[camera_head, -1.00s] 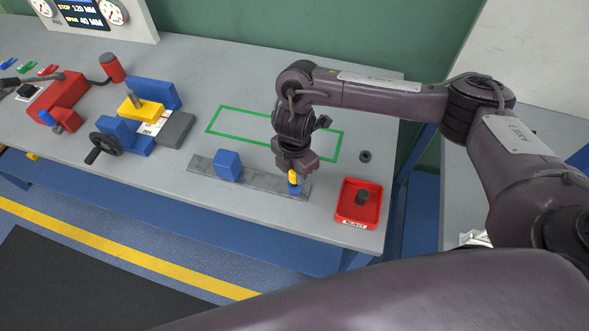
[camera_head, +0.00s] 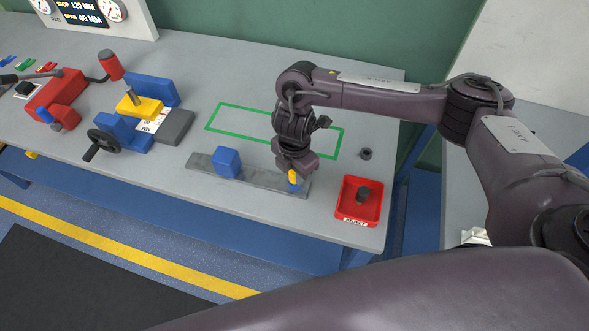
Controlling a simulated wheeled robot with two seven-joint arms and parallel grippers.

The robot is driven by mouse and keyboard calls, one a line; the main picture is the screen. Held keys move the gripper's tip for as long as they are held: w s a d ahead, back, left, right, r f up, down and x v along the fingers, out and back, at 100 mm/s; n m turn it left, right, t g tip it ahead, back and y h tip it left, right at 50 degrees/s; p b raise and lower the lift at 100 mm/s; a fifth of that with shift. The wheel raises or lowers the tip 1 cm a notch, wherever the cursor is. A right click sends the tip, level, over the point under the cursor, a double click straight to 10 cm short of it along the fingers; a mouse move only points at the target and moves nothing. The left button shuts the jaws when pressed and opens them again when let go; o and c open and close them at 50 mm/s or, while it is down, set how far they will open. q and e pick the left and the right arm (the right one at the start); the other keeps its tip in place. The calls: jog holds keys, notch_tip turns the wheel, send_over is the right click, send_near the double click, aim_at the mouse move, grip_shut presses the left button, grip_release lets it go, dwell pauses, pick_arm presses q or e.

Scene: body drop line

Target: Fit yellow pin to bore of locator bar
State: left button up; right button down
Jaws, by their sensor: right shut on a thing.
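The yellow pin (camera_head: 292,177) is upright in my right gripper (camera_head: 293,170), which is shut on it. The pin is over the right end of the grey locator bar (camera_head: 258,178), at a small blue piece (camera_head: 294,187) there. The gripper hides the pin's upper part. I cannot tell whether the pin's tip is in the bore. A blue block (camera_head: 227,162) sits on the bar's left part. My left gripper is not in view.
A red tray (camera_head: 347,211) holding a dark cylinder (camera_head: 362,195) stands right of the bar. A dark ring (camera_head: 366,153) lies behind it. A green outlined area (camera_head: 222,131) is clear at its left. A blue and yellow vise-like fixture (camera_head: 138,107) stands at left.

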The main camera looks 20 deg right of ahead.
jog(key=shift+f, duration=0.15)
jog(key=c, duration=1.1)
grip_release()
jog(key=shift+o, duration=0.2)
